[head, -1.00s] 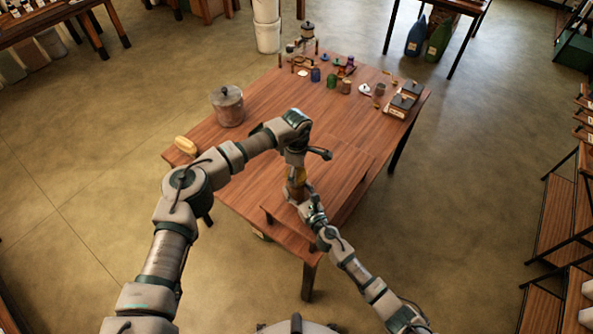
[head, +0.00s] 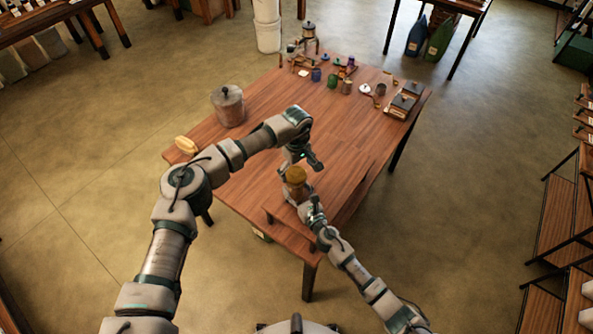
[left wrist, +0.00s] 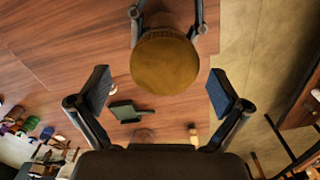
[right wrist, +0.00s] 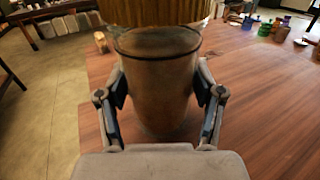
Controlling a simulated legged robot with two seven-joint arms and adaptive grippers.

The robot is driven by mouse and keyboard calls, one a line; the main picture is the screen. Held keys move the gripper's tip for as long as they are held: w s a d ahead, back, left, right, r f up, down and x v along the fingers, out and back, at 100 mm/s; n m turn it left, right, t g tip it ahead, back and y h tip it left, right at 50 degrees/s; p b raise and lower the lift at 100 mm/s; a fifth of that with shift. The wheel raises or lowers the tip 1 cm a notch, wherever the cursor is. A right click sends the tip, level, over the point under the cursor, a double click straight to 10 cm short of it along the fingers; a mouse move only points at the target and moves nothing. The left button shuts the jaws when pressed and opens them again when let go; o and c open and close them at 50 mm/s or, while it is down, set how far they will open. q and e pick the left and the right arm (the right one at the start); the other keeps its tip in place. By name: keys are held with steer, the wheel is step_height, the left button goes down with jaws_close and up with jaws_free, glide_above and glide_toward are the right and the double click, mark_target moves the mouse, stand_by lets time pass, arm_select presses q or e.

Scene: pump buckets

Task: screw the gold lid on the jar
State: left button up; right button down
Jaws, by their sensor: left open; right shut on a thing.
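The gold lid (head: 296,174) is on top of the jar (head: 292,190), near the table's front edge. In the left wrist view the round lid (left wrist: 165,62) covers most of the jar. In the right wrist view the lid's ribbed edge (right wrist: 155,10) is above the glass jar (right wrist: 157,90); I cannot tell how tightly it sits. My right gripper (right wrist: 160,88) is shut on the jar's sides and holds it upright. My left gripper (left wrist: 160,92) is open and empty, its fingers spread apart from the lid. In the head view it is just behind and above the lid.
A large lidded canister (head: 228,108) and a yellow object (head: 186,145) stand at the table's left. Several small jars and pots line the far side, with dark boxes (head: 403,104) at the right. The middle of the wooden table (head: 340,135) is clear.

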steer(key=shift+d, duration=0.15)
arm_select(q)
step_height(320, 180, up, 11)
arm_select(e)
steer(key=shift+c, duration=0.4)
jaws_free()
arm_select(q)
steer(key=shift+w+d, duration=0.1)
arm_select(e)
steer(key=v, duration=1.2)
steer(key=shift+f, duration=0.2)
steer(key=shift+w, duration=0.1)
